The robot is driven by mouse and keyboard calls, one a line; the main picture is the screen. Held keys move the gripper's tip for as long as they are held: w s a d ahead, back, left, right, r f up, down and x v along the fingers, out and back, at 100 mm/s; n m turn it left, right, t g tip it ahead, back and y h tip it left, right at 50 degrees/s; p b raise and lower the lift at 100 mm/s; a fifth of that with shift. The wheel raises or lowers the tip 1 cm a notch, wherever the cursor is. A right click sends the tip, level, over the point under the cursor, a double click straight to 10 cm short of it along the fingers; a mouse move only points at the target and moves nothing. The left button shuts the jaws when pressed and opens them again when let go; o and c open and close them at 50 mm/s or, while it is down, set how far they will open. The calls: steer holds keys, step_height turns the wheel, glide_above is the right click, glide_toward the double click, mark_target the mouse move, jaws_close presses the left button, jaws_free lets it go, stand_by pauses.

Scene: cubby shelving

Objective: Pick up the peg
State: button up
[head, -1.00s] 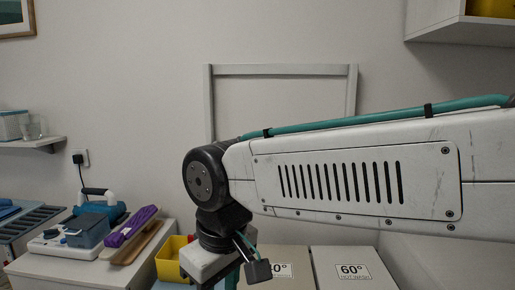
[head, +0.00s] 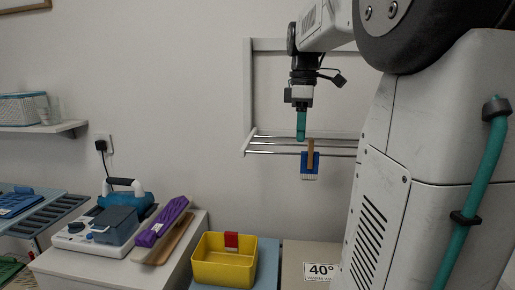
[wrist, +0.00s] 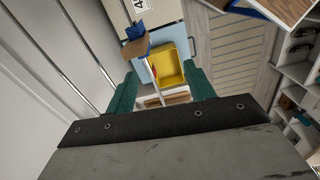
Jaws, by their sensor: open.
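My gripper (head: 301,133) points down beside the wall rack's rods, with its teal fingers apart and empty. A wooden piece with a blue block and a pale lower edge (head: 310,162) hangs at the rack, just right of the fingers. It also shows in the wrist view (wrist: 131,49), ahead of the left finger. I cannot tell for certain which of these is the peg.
The wall rack (head: 250,90) has several thin metal rods. The yellow bin (head: 224,270) stands below it, near a box marked 40° (head: 310,250). A counter at left holds an iron (head: 128,194) and a purple-topped board (head: 162,222). The wall between is clear.

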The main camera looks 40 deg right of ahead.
mark_target(313, 139)
steer(key=shift+n, duration=0.4)
steer(key=d, duration=0.4)
steer(key=shift+s+d+r, duration=0.1)
steer(key=shift+s+r, duration=0.05)
steer(key=shift+r, duration=0.2)
steer(key=shift+d+f, duration=0.2)
steer(key=shift+f, duration=0.1)
steer(key=f, duration=0.7)
steer(key=shift+s+a, duration=0.25)
steer(key=shift+s, duration=0.05)
steer(key=c, duration=1)
